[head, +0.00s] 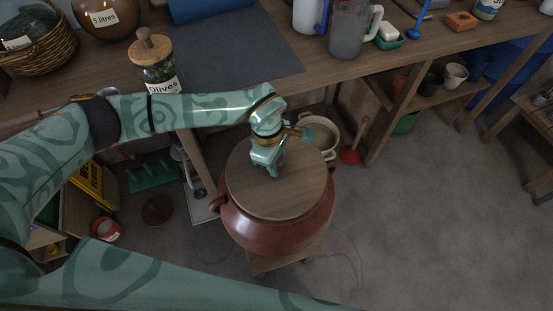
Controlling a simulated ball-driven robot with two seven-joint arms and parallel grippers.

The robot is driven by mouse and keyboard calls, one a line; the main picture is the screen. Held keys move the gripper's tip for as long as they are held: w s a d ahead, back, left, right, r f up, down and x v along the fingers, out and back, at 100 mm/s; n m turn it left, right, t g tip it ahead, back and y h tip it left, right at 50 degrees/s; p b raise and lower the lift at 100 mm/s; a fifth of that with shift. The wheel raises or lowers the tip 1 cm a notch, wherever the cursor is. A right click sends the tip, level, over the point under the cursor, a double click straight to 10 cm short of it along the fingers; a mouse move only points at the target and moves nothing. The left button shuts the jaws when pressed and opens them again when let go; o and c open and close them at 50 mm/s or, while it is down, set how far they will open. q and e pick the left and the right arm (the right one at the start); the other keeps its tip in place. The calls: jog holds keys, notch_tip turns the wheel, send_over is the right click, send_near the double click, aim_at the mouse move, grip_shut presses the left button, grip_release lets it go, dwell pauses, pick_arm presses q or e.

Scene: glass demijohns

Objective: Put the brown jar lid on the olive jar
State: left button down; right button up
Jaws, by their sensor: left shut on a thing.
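The brown jar lid (245,197) is a wide, round wooden disc in the middle of the head view. The olive jar (270,236) is a large, round, reddish-brown pot with side handles, on a low wooden stool. The lid covers the jar's mouth from this angle and looks about level. I cannot tell whether it rests on the rim or is held just above it. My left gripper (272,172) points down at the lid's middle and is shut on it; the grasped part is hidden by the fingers. My right gripper is not in view.
A wooden workbench (330,68) runs behind, bearing a small glass jar labelled Olives (158,68) and a pitcher (350,30). A cream pot (320,135) and red plunger (350,155) stand close behind the jar. The floor (430,220) at right is clear.

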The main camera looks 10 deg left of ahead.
pick_arm(q)
jog(key=shift+f, duration=0.15)
dwell(0.8)
jog(key=c, duration=0.7)
grip_release()
jog(key=shift+w+a+r+p, duration=0.1)
jog(key=shift+a+r+p, duration=0.05)
jog(key=shift+r+p, duration=0.9)
jog(key=shift+s+a+r+p, duration=0.1)
jog(key=shift+a+r+p, duration=0.1)
jog(key=shift+r+p, duration=0.8)
jog(key=shift+w+a+r+p, duration=0.15)
jog(key=shift+r+p, duration=0.45)
jog(key=shift+r, duration=0.85)
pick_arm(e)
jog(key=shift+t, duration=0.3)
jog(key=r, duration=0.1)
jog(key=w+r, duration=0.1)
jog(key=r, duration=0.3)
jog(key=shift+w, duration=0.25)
pick_arm(q)
jog(key=shift+f, duration=0.1)
notch_tip(320, 180, up, 16)
jog(key=a+p, duration=0.2)
jog(key=shift+w+a, duration=0.15)
jog(key=shift+a, duration=0.1)
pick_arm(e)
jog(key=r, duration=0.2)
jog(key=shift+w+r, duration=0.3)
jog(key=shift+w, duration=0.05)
